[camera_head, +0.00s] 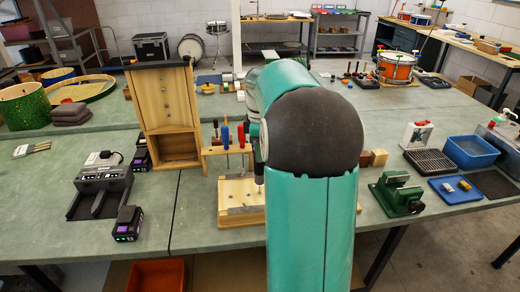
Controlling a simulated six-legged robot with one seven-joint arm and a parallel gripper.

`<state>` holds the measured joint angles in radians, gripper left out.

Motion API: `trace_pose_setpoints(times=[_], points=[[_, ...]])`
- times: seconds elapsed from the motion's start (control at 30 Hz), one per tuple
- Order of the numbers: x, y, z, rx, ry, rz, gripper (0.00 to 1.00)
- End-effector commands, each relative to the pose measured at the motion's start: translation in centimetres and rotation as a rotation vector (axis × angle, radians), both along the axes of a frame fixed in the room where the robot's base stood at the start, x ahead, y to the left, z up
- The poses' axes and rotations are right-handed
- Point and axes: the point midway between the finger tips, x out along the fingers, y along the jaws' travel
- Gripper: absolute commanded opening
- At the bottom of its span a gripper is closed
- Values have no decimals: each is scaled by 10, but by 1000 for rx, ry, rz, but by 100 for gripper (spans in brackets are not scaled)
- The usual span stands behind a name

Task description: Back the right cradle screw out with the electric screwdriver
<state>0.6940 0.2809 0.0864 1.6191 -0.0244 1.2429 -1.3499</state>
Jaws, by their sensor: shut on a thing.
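My teal arm fills the middle of the view and hides much of the work area. At its left edge a small part of my gripper (255,138) shows, and its fingers are mostly hidden. It is shut on what looks like the electric screwdriver (259,172), a dark tool pointing down. The tool's tip is over the light wooden cradle (238,193) on the bench; I cannot tell whether it touches. The cradle carries a grey metal strip. The right cradle screw cannot be made out; the cradle's right part is behind my arm.
A wooden rack with red and blue hand screwdrivers (226,136) stands just behind the cradle. A tall wooden box (163,108) is to its left, with a battery charger (100,185) further left. A green vise (397,193) and a blue bin (470,151) are on the right. Bare bench lies left of the cradle.

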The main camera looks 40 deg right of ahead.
Motion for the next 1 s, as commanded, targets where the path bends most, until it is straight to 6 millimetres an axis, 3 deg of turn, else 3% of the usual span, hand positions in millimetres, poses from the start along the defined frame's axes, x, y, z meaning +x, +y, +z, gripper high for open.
trace_pose_setpoints(times=[0.5,1.0], points=[[0,0,27,-1,-1,0,0],[0,0,29,-1,-1,0,0]])
